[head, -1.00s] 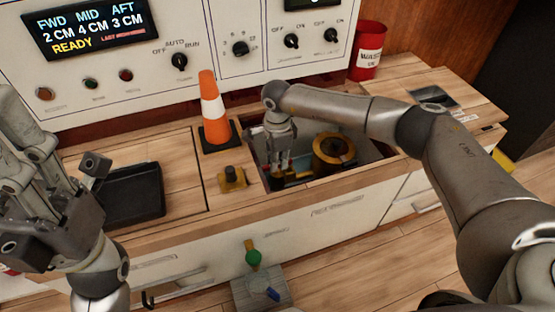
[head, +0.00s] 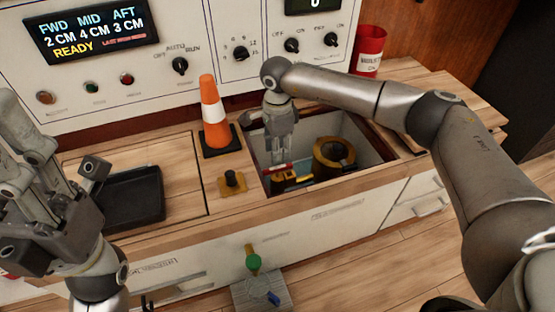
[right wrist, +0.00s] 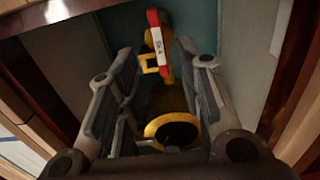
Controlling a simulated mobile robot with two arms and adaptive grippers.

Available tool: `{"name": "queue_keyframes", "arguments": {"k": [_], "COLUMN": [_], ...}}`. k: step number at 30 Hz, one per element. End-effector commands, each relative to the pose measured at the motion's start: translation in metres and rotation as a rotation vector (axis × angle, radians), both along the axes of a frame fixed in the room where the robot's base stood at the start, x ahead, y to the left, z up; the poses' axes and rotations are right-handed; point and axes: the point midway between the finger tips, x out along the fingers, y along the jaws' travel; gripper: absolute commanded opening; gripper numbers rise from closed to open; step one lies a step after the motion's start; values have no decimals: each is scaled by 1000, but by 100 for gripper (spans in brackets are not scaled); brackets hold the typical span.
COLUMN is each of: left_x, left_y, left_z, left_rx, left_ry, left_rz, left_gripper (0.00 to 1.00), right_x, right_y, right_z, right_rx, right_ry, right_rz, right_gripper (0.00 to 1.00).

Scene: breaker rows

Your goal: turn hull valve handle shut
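The hull valve handle is a red bar with a white lettered label (right wrist: 157,42), lying over yellow fittings in the right wrist view. In the head view its red part (head: 279,168) shows in the open recess, just below my right gripper. A yellow ring with a dark centre (right wrist: 172,131) is nearer the wrist camera. My right gripper (right wrist: 155,52) is open, fingers pointing down into the recess, with the handle showing between and beyond the fingertips. Contact cannot be told. My left gripper (head: 58,145) is open and empty at the left, fingers up.
A larger yellow-rimmed round fitting (head: 334,158) sits right of the handle in the recess. The recess walls are close around my right gripper. An orange cone (head: 213,112), a small black knob on a yellow base (head: 232,181) and a black tray (head: 135,196) stand left of it.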

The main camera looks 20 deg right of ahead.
Motion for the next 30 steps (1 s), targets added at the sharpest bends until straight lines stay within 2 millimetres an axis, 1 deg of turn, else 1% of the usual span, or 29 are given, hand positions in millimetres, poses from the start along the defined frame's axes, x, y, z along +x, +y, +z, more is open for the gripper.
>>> {"name": "queue_keyframes", "arguments": {"k": [1, 4, 6, 10, 14, 30], "left_x": [0, 0, 0, 0, 0, 0], "left_y": [0, 0, 0, 0, 0, 0], "left_z": [0, 0, 0, 0, 0, 0], "left_rx": [0, -1, -1, -1, -1, -1], "left_ry": [0, 1, 1, 1, 1, 1], "left_rz": [0, 0, 0, 0, 0, -1], "left_gripper": [40, 40, 40, 40, 40, 40], "right_x": [0, 0, 0, 0, 0, 0], "right_y": [0, 0, 0, 0, 0, 0], "right_z": [12, 30, 40, 51, 54, 54], "right_rx": [0, 0, 0, 1, 0, 0], "right_ry": [-3, -2, -2, 0, 1, 2], "right_rz": [1, 0, 0, -1, 0, 0], "right_gripper": [34, 34, 34, 34, 34, 34]}}
